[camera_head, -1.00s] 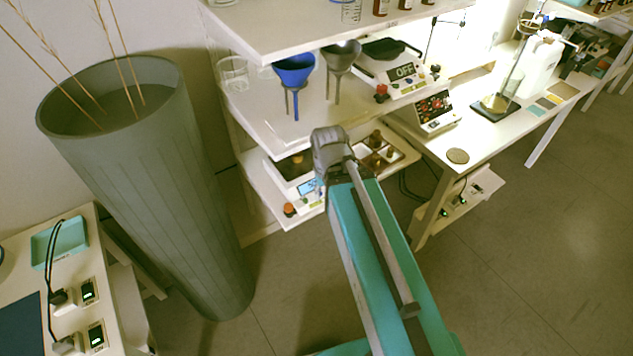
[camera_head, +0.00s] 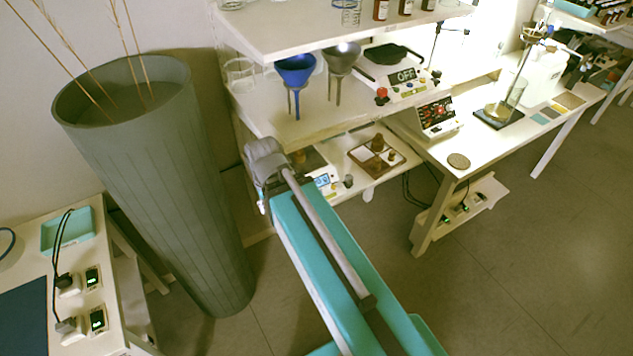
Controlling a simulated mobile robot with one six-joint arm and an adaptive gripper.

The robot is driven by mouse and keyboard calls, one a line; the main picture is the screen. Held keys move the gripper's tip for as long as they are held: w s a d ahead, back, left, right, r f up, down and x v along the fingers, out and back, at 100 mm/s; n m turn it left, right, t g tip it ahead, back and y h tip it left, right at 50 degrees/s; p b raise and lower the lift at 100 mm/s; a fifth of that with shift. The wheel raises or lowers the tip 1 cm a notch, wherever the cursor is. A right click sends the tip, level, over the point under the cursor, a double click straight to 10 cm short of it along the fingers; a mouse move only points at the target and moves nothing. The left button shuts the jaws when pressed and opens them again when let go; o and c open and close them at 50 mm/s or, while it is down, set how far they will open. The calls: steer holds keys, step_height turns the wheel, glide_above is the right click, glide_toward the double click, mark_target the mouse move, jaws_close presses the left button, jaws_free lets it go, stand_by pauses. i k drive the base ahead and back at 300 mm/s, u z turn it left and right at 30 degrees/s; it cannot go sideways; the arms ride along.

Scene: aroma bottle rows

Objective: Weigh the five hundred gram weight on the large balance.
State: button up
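Several brown weights (camera_head: 377,145) stand in a shallow tray (camera_head: 356,153) on the lower shelf; I cannot tell which is the five hundred gram one. One balance (camera_head: 402,76), with a dark pan and a display reading OFF, stands on the middle shelf. Another balance (camera_head: 322,181), with a lit blue display, is on the lower shelf, partly hidden behind my arm. I cannot tell for certain which balance is the large one. My teal and grey arm reaches up to the lower shelf's left end, left of the weights. My gripper is hidden beyond the arm's grey joint.
A blue funnel (camera_head: 296,70) and a grey funnel (camera_head: 341,60) stand on the middle shelf above my arm. A tall grey-green bin (camera_head: 160,190) with dry stalks stands close on the left. A hotplate-like device (camera_head: 437,117) sits on the right bench. Floor at right is clear.

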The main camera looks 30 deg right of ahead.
mark_target(299, 156)
steer(key=k, duration=1.3)
steer(key=z, duration=0.45)
steer(key=i, duration=1.05)
steer(key=u, duration=0.05)
